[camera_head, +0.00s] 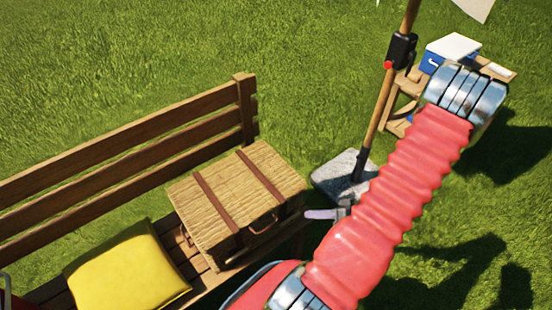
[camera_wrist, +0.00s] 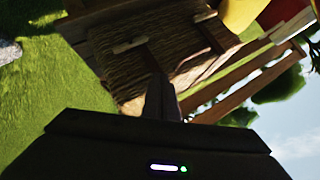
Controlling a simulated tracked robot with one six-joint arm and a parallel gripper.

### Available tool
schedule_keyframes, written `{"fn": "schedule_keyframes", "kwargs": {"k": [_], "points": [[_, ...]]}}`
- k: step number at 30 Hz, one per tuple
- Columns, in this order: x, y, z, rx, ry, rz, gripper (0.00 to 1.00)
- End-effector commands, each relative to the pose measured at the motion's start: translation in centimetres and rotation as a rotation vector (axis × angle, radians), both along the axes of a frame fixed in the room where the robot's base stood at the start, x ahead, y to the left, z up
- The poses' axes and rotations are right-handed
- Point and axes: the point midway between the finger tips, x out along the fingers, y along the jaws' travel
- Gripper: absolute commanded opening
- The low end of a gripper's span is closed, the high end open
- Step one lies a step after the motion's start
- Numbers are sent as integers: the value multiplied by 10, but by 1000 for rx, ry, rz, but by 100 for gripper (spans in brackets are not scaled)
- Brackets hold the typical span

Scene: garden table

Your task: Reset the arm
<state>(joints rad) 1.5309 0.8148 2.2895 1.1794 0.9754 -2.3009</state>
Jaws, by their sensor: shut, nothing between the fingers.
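My gripper (camera_wrist: 161,98) is shut and empty in the wrist view, its fingers pointing at the wicker basket (camera_wrist: 125,65). In the head view my gripper (camera_head: 322,213) is a small grey piece to the right of the basket (camera_head: 212,195), mostly hidden behind my red arm. The basket is closed, with two brown straps, and sits on the wooden bench (camera_head: 125,150). I cannot tell from these views how far the fingers are from it.
A yellow cushion (camera_head: 128,270) lies on the bench left of the basket. A parasol pole (camera_head: 378,115) stands in a grey stone base (camera_head: 335,175) near my arm. A blue and white cooler (camera_head: 450,48) sits on a small wooden table (camera_head: 403,85). Open grass lies behind the bench.

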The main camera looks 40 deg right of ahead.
Motion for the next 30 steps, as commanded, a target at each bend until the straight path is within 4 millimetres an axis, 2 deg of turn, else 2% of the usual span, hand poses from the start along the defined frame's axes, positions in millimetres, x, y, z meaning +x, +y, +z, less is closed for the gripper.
{"fn": "schedule_keyframes", "kwargs": {"k": [10, 16, 24, 30], "points": [[0, 1, 0, 17, 7, -11, 0], [-1, 2, -1, 138, 64, -94, 0], [-14, 29, -2, 413, 228, -199, 0], [-25, 43, 14, 542, 377, -245, 0]]}}
